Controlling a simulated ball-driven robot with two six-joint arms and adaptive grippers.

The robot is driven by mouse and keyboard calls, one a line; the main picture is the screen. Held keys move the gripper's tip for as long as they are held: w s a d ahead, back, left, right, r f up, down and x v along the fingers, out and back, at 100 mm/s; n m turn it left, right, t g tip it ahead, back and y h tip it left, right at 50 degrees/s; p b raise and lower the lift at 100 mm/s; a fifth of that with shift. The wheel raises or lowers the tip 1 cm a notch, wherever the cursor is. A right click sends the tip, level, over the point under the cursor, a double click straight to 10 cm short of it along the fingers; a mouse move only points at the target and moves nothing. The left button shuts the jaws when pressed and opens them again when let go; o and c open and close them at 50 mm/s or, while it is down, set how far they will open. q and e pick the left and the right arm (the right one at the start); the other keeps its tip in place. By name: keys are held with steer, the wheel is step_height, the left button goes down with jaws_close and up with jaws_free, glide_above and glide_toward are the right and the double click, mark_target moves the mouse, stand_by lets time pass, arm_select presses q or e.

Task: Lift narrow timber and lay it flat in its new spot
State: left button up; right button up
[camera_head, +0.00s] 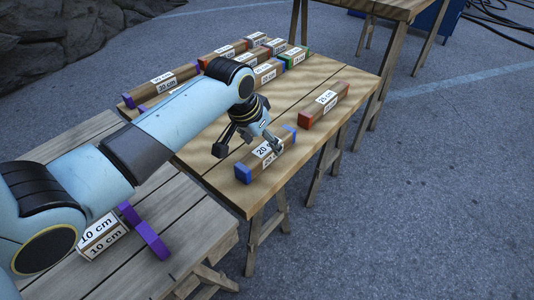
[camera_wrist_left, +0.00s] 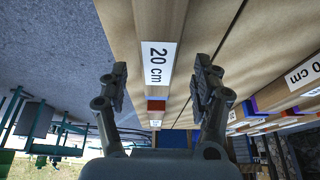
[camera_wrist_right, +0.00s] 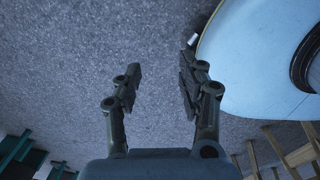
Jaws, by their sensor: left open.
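A timber labelled 20 cm with blue ends (camera_head: 245,172) lies flat near the front edge of the wooden table in the head view. My left gripper (camera_head: 249,150) is open just above it, with its fingers spread and pointing down. In the left wrist view the 20 cm timber (camera_wrist_left: 157,62) runs between the two open fingers; no contact can be made out. My arm and gripper hide part of the timber in the head view. My right gripper (camera_wrist_right: 160,76) shows only in the right wrist view, open and empty above grey ground.
A red-ended 25 cm timber (camera_head: 323,105) lies right of the 20 cm one. Several labelled timbers, including a 30 cm one (camera_head: 165,84), line the table's back. A 10 cm timber (camera_head: 103,238) and a purple piece (camera_head: 145,232) lie on the nearer table. Bare tabletop (camera_head: 345,82) shows at right.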

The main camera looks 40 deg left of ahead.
mark_target(266, 148)
arm_select(q)
steer(key=b+x, duration=0.1)
steer(key=x, duration=0.3)
steer(key=shift+s+d, duration=0.15)
steer(key=shift+s, duration=0.05)
steer(key=shift+f, duration=0.1)
arm_select(e)
steer(key=shift+w+a+f, duration=0.7)
steer(key=shift+a+f, duration=0.15)
steer(key=shift+a, duration=0.05)
arm_select(q)
steer(key=c, duration=1.3)
arm_select(e)
steer(key=shift+s+d, duration=0.25)
steer(key=shift+d, duration=0.25)
